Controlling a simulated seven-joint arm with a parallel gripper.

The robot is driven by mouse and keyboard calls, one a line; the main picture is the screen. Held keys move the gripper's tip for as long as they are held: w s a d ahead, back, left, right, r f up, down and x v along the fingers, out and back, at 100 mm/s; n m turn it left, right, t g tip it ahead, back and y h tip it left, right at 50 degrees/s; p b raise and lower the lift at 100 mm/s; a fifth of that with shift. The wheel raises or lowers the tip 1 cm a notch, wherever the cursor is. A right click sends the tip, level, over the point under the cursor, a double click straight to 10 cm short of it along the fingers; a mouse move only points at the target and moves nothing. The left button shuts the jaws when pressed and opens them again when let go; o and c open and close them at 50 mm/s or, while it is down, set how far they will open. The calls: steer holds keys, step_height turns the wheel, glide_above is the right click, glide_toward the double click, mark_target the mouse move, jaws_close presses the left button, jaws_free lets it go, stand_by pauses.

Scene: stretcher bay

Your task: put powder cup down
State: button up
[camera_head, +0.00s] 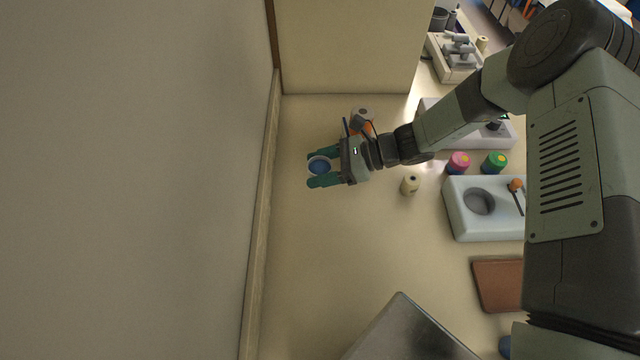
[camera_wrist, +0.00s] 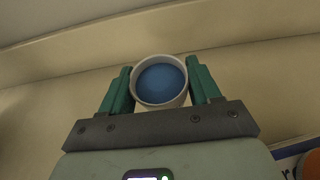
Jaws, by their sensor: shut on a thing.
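The powder cup (camera_head: 319,165) is a small pale cup filled with blue powder. My gripper (camera_head: 319,168) is shut on it, with one green finger on each side. In the wrist view the cup (camera_wrist: 160,81) sits upright between the two fingertips of my gripper (camera_wrist: 161,85), and its blue contents look level. The cup is over the cream counter (camera_head: 320,260), near the wall side. I cannot tell whether its base touches the counter.
A cream bottle (camera_head: 410,184) and an orange item (camera_head: 366,128) stand near my wrist. Pink (camera_head: 458,162) and green (camera_head: 494,162) jars, a white block with a round hole (camera_head: 458,215) and a brown pad (camera_head: 497,284) lie to the right. The counter below my gripper is clear.

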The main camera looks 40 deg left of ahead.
mark_target(320, 191)
steer(key=shift+f, duration=2.95)
steer(key=shift+f, duration=0.1)
steer(key=o, duration=0.8)
steer(key=shift+c, duration=0.2)
steer(key=v, duration=1.2)
